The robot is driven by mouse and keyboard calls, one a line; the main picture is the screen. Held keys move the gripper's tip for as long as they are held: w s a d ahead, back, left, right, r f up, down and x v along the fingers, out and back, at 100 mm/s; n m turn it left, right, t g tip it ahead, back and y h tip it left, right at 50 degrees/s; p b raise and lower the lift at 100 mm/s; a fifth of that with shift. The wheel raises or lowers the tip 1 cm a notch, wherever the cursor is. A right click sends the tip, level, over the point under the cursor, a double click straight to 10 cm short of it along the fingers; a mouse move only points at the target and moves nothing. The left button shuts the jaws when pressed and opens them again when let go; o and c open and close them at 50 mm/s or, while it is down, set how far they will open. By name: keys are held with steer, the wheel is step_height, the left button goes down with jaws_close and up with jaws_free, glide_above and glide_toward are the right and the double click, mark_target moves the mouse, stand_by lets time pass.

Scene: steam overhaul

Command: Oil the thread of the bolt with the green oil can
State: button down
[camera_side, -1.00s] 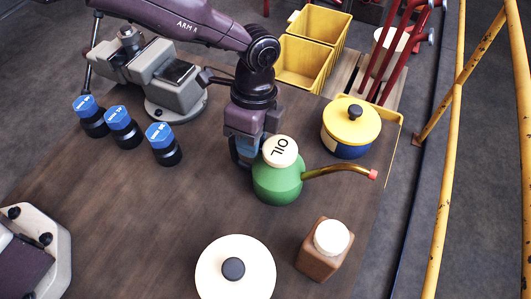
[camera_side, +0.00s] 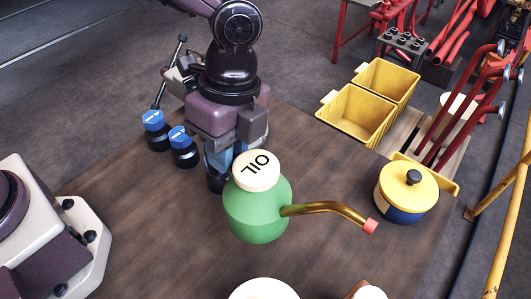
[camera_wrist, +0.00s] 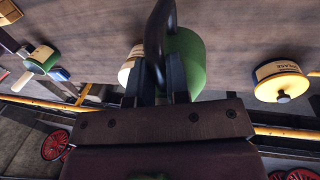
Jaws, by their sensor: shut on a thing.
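The green oil can (camera_side: 258,210), with a cream cap marked OIL and a brass spout with a red tip, is in my gripper (camera_side: 228,160). My gripper is shut on the can's black handle (camera_wrist: 155,45), which shows between the fingers in the wrist view. The can looks upright and raised above the table, with its spout toward the right. Its green body also shows behind the fingers in the wrist view (camera_wrist: 187,60). The grey vise (camera_side: 176,84) is partly hidden behind my arm. I cannot make out the bolt or its thread.
Two blue-capped black bottles (camera_side: 156,132) (camera_side: 183,147) stand left of my gripper. A yellow-lidded tin (camera_side: 408,190) stands at the right, with yellow bins (camera_side: 355,118) behind it. White lids show at the front edge. A pale machine (camera_side: 70,240) is at the left. The table's middle is clear.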

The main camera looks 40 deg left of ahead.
step_height(320, 180, up, 10)
steer(key=s+a, duration=0.1)
steer(key=a, duration=0.1)
steer(key=w+a+n, duration=0.3)
steer(key=w+a, duration=0.1)
steer(key=a, duration=0.6)
steer(key=w+a+n, duration=0.2)
steer(key=w+a, duration=0.3)
steer(key=a, duration=0.5)
steer(key=s+a+f+n+g+y, duration=0.1)
steer(key=a+n, duration=0.1)
steer(key=a, duration=0.7)
steer(key=s+a+f+n+g+y, duration=0.1)
steer(key=s+a+f+n+g, duration=0.1)
steer(key=a, duration=0.7)
steer(key=shift+s+a+f+n+g+y, duration=0.2)
steer(key=shift+f+n+g+y, duration=0.1)
steer(key=shift+n, duration=0.1)
steer(key=shift+w+d+r+g, duration=0.2)
steer(key=shift+r+g, duration=0.1)
steer(key=shift+r, duration=0.2)
